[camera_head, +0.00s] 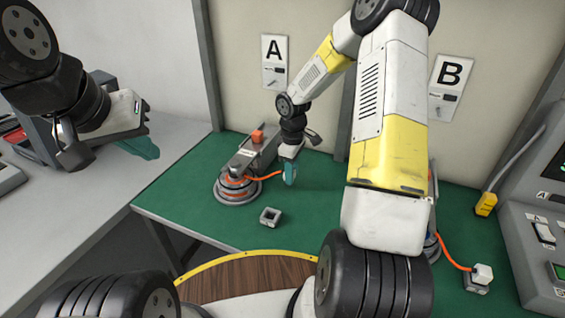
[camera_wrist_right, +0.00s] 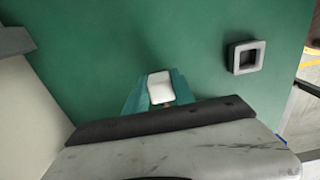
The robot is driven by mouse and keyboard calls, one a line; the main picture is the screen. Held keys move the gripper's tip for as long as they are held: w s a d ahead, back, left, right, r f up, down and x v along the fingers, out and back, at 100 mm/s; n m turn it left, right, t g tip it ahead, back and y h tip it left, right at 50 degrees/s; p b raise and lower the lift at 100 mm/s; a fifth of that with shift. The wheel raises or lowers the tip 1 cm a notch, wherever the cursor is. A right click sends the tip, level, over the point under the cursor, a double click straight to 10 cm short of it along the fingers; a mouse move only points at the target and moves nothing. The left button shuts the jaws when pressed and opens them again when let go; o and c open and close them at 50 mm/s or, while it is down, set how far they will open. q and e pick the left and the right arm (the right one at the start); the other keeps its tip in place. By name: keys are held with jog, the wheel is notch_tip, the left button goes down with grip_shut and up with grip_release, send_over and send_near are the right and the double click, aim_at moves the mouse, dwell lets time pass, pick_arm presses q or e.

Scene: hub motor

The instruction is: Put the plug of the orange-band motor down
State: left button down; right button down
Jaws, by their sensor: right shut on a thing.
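The orange-band motor (camera_head: 238,190) sits on the green mat below sign A, with an orange cable running right from it. My right gripper (camera_head: 290,174) is shut on its white plug (camera_wrist_right: 160,86), which shows between the teal fingertips in the right wrist view (camera_wrist_right: 158,98). The plug is held over the green mat; its height is hard to judge. A grey square holder (camera_head: 270,216) stands empty, nearer the front and apart from the gripper; it also shows in the wrist view (camera_wrist_right: 236,58). My left gripper (camera_head: 143,149) is over the grey table; its finger gap is unclear.
A second motor (camera_head: 432,247) is mostly hidden behind my right arm; its cable runs to a white plug (camera_head: 483,271) in another grey holder (camera_head: 476,286). A yellow connector (camera_head: 486,204) hangs near the console (camera_head: 545,230). The mat's middle (camera_head: 310,215) is clear.

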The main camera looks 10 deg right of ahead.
jog(key=shift+f, duration=0.9)
jog(key=c, duration=1.1)
grip_release()
jog(key=shift+f, duration=0.15)
jog(key=shift+o, duration=0.2)
notch_tip(320, 180, up, 12)
jog(key=shift+f, duration=0.1)
jog(key=s+a+r+m+t+y, duration=0.2)
jog(key=s+r+m+t, duration=0.4)
jog(key=s+r, duration=1.4)
jog(key=s+m, duration=0.4)
jog(key=shift+a+r+m, duration=0.25)
jog(key=shift+a+m, duration=0.05)
jog(key=shift+a, duration=0.1)
